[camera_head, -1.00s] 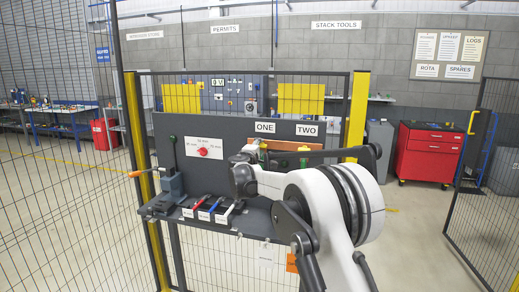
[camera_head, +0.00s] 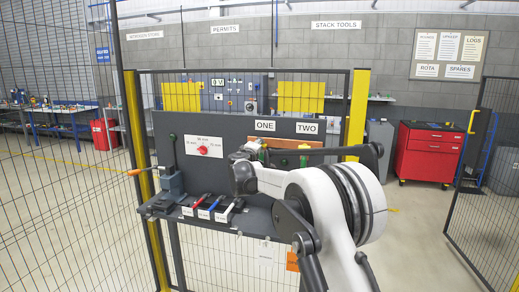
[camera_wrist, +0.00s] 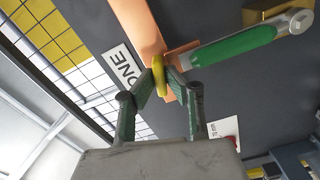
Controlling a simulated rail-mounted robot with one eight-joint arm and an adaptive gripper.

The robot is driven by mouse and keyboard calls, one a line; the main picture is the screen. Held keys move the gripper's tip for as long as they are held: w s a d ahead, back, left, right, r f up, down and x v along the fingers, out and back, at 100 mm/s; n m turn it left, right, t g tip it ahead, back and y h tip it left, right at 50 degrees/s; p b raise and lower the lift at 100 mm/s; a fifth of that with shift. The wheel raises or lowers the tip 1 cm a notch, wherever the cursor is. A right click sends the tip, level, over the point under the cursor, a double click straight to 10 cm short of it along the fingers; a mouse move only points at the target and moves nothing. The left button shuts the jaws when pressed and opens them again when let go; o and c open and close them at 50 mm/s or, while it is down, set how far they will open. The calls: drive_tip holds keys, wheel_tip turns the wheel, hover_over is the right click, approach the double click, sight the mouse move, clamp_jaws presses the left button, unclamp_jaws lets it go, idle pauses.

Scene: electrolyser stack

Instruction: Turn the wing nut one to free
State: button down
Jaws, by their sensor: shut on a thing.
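The yellow wing nut (camera_wrist: 159,77) sits at the lower end of a copper-coloured bar (camera_wrist: 146,32), beside the "ONE" label (camera_wrist: 124,68), in the wrist view. My gripper (camera_wrist: 161,84) is shut on the wing nut, with one dark green finger on each side of it. In the head view, my arm's end hides the wing nut and fingertips. The "ONE" label (camera_head: 264,125) there is on the dark panel (camera_head: 225,128), just above my arm's end.
A green-sleeved handle (camera_wrist: 233,46) extends close to the wing nut at the right in the wrist view. A shelf below the panel holds red (camera_head: 201,200), blue (camera_head: 214,203) and black-and-white (camera_head: 229,211) tools. A lever (camera_head: 174,165) stands at its left. Mesh fencing encloses both sides.

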drive_tip(key=shift+m, duration=0.8)
drive_tip(key=m+b, duration=0.1)
drive_tip(key=m, duration=0.3)
drive_tip(key=shift+m+b, duration=0.3)
